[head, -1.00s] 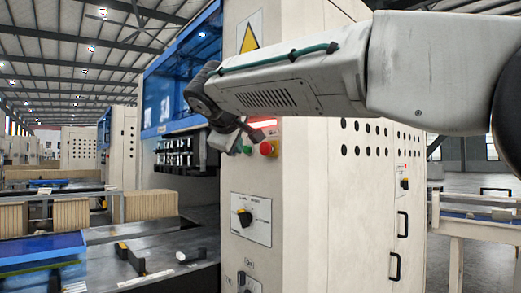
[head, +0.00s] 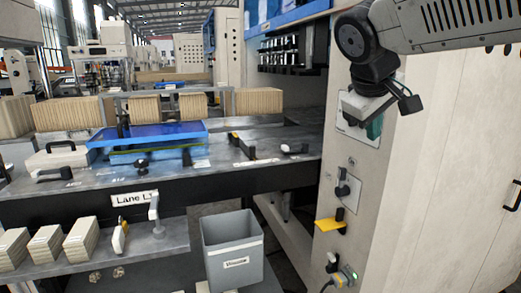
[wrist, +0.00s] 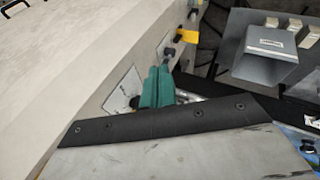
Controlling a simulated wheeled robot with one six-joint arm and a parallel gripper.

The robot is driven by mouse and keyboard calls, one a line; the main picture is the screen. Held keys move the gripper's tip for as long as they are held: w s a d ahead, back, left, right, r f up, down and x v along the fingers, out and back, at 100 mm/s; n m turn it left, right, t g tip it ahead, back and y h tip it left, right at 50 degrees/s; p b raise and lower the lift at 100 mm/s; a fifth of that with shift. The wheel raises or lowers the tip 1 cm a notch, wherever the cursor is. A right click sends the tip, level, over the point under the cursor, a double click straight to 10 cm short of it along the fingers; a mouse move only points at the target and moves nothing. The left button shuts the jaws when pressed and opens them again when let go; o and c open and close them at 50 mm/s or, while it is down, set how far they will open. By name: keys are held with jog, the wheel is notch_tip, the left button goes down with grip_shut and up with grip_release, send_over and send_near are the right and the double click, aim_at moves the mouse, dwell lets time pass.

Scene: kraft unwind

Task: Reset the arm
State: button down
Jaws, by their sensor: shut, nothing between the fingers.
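My gripper (head: 374,127) is at the upper right of the head view, below the dark wrist joint and in front of the cream machine cabinet (head: 440,150). Its teal fingers point down and are together, with nothing between them. In the wrist view the teal fingers (wrist: 157,88) stand behind the dark-edged grey housing, over a pale panel plate on the cabinet. The fingers partly hide the upper control plate (head: 346,128). I cannot tell whether they touch the cabinet.
Below on the cabinet are a dark knob (head: 342,189) and a yellow bracket (head: 330,225). A grey bin (head: 232,248) stands by the lower shelf with kraft bundles (head: 82,240). A blue tray (head: 150,134) lies on the Lane L1 table. Floor shows between bin and cabinet.

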jog(key=s+d+f+m+g+y, duration=0.1)
jog(key=s+f+m+g+y, duration=0.1)
jog(key=s+f, duration=0.7)
jog(key=s+d+f+m+g+y, duration=0.2)
jog(key=s+f, duration=0.6)
jog(key=s, duration=0.8)
jog(key=shift+f+m, duration=0.35)
jog(key=shift+m, duration=0.35)
jog(key=shift+s+d, duration=0.1)
